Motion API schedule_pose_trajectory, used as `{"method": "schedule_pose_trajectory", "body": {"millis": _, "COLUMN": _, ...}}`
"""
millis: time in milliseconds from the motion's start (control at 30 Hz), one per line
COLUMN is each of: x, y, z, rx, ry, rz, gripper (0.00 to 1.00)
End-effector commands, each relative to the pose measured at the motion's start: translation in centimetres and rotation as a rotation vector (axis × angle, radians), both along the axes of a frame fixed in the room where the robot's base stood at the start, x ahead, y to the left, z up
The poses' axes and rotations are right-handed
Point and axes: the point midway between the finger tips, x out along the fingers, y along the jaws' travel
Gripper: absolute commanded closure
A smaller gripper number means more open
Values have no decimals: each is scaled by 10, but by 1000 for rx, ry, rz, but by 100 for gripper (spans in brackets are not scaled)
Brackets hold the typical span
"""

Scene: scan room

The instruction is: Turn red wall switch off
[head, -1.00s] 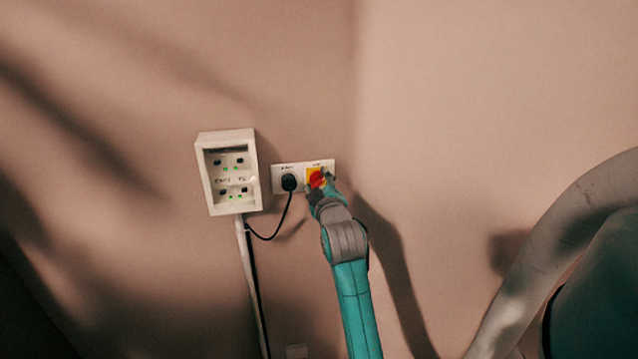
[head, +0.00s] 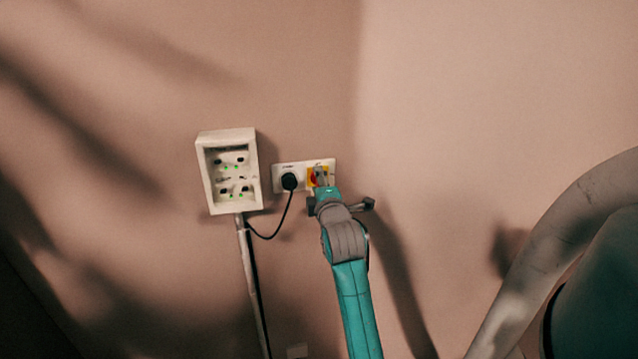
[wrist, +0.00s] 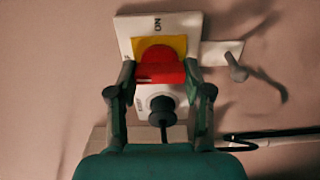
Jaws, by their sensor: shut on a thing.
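The red wall switch (head: 312,177) is a red rotary knob on a yellow square, at the right end of a white wall plate (head: 305,166). In the head view my gripper hides most of it. In the wrist view the red knob (wrist: 160,68) shows clearly, its red bar lying across the picture between the fingers. My gripper (wrist: 159,76) has one finger on each side of the bar and is shut on it. In the head view my gripper (head: 322,179) reaches up to the plate from below.
A black plug (head: 289,181) with a hanging cable sits left of the switch on the same plate. A white socket box (head: 228,137) with green lights is further left, with conduit (head: 245,262) below it. The wall to the right of the switch is bare.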

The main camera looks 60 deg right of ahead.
Motion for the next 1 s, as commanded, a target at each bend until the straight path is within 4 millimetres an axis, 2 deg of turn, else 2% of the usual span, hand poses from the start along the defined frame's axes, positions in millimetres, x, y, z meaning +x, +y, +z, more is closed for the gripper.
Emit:
{"method": "schedule_pose_trajectory", "body": {"millis": 533, "x": 0, "y": 0, "z": -1, "rx": -16, "ry": 22, "rz": 1, "gripper": 85}}
{"method": "schedule_pose_trajectory", "body": {"millis": 567, "x": 0, "y": 0, "z": -1, "rx": -16, "ry": 22, "rz": 1, "gripper": 48}}
{"method": "schedule_pose_trajectory", "body": {"millis": 600, "x": 0, "y": 0, "z": -1, "rx": -15, "ry": 21, "rz": 1, "gripper": 38}}
{"method": "schedule_pose_trajectory", "body": {"millis": 667, "x": 0, "y": 0, "z": -1, "rx": -15, "ry": 21, "rz": 1, "gripper": 25}}
{"method": "schedule_pose_trajectory", "body": {"millis": 1000, "x": -1, "y": 1, "z": 0, "rx": -15, "ry": 20, "rz": 0, "gripper": 25}}
